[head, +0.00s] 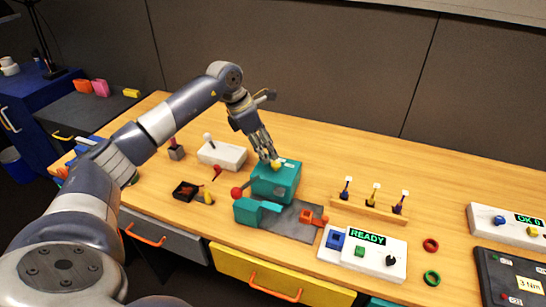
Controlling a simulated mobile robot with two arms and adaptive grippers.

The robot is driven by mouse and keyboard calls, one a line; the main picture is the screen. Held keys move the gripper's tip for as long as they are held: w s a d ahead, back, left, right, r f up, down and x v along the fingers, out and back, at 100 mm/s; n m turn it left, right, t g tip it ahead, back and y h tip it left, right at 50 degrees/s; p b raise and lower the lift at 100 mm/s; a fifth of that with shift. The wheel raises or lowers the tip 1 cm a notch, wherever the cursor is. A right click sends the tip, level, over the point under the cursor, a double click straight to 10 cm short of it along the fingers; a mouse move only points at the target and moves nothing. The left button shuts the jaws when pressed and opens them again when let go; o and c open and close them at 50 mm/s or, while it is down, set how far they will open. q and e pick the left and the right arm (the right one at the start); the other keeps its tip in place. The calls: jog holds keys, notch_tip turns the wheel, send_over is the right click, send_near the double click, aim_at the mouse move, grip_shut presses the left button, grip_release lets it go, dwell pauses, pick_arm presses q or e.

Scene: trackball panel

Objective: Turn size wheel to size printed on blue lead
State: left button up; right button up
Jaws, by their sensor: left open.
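A teal machine (275,187) stands on a grey base plate on the wooden table. A small yellow part (276,163), which looks like the size wheel, sits on its top; no markings on it are readable. My left gripper (268,150) is open and points down just above this part; I cannot tell if the fingers touch it. A wooden rack (368,209) holds a blue lead (345,193), a yellow lead (374,196) and a purple lead (399,206) upright, each with a white tag. The print on the blue lead's tag is too small to read. My right gripper is out of view.
A white control box (375,262) reading READY stands in front of the rack. Red (430,245) and green (432,278) rings lie to its right. A white box with a lever (222,155) and a dark tray (186,190) stand left of the machine. The table behind the rack is clear.

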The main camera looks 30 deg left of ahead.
aim_at(275, 163)
pick_arm(q)
jog(key=x, duration=0.5)
jog(key=shift+w+d+f+p, duration=0.1)
jog(key=shift+d+f+p, duration=0.05)
jog(key=shift+f+p, duration=0.2)
jog(key=shift+r, duration=0.1)
grip_shut()
